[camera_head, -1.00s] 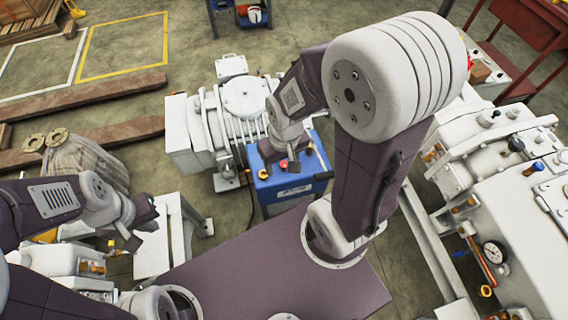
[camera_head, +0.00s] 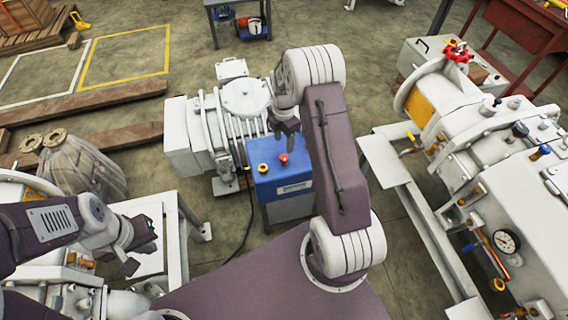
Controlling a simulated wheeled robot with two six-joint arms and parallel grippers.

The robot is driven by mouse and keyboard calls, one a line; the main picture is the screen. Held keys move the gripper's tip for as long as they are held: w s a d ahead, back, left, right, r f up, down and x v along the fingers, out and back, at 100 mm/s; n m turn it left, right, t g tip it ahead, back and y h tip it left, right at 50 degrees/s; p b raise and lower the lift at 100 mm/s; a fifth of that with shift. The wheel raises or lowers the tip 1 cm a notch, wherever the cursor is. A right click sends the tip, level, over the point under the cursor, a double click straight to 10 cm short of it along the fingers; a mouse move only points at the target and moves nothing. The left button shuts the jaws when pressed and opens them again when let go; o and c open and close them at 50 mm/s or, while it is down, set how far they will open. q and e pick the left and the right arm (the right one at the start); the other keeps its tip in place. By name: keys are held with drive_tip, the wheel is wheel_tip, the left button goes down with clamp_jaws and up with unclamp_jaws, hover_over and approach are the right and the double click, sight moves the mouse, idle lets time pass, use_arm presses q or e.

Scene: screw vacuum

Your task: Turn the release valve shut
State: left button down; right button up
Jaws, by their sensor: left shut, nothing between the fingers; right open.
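A red handwheel valve (camera_head: 457,52) sits on top of the white pump assembly (camera_head: 480,150) at the far right. I cannot tell from the picture whether it is the release valve or how far it is turned. My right gripper (camera_head: 288,130) is open and empty, pointing down by the blue box, well to the left of the handwheel. My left gripper (camera_head: 133,266) is shut and empty at the lower left, above white machinery and far from the handwheel.
The blue box (camera_head: 283,182) has a red button and a yellow knob on top. A white ribbed pump (camera_head: 236,115) stands behind it. A pressure gauge (camera_head: 506,241) is on the right machine. A red table (camera_head: 508,38) is behind. Open floor lies between the blue box and right machine.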

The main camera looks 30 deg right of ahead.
sight(284, 157)
wheel_tip(284, 157, down, 9)
drive_tip(key=shift+r+b, duration=0.1)
drive_tip(key=shift+b, duration=0.4)
clamp_jaws()
